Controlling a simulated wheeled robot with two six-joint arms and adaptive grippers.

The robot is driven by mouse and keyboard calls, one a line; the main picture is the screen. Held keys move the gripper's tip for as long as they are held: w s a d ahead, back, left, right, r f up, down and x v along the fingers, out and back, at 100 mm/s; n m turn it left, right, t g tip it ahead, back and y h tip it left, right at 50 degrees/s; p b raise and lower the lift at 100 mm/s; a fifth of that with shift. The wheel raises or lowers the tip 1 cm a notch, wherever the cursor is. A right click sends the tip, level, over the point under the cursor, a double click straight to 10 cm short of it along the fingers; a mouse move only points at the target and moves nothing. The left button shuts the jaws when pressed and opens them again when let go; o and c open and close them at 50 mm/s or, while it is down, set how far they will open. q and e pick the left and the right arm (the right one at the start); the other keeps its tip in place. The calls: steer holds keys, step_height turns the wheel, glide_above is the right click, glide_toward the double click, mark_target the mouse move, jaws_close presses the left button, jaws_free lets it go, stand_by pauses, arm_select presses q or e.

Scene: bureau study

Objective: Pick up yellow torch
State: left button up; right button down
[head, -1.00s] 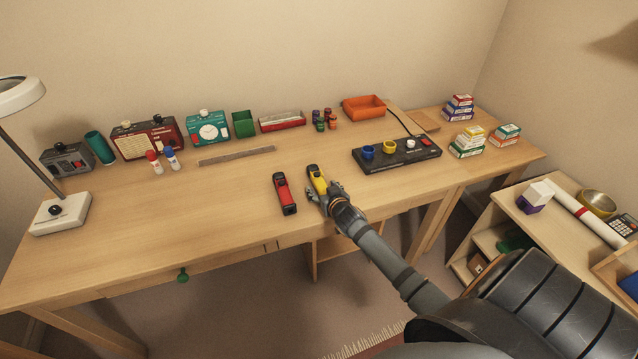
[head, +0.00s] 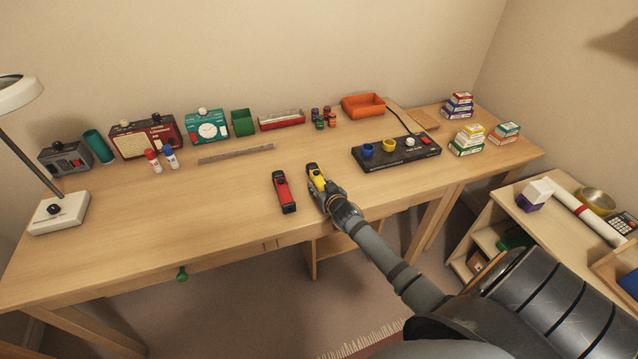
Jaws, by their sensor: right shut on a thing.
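The yellow torch (head: 317,179) has a black end and is near the front middle of the desk. My right gripper (head: 324,189) is shut on its near part, and the fingers hide that part. I cannot tell whether the torch touches the desk top. A red torch (head: 283,190) with black ends lies just to its left, apart from the gripper. My left gripper is not in view.
A black panel (head: 396,153) with blue and yellow rings stands to the right. A wooden strip (head: 236,154) lies behind the torches. An orange tray (head: 363,106), radios and small boxes line the back. The left front desk is clear.

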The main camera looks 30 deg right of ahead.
mark_target(317, 174)
steer(key=shift+r, duration=0.1)
step_height(317, 174, up, 3)
steer(key=shift+r, duration=0.15)
steer(key=s+r+p, duration=0.1)
steer(key=s+r, duration=0.5)
steer(key=shift+r+p, duration=0.15)
steer(key=shift+p, duration=0.15)
steer(key=d+p+v, duration=0.1)
steer(key=p+v, duration=0.3)
steer(key=v, duration=0.4)
steer(key=shift+s+d, duration=0.25)
steer(key=shift+s, duration=0.15)
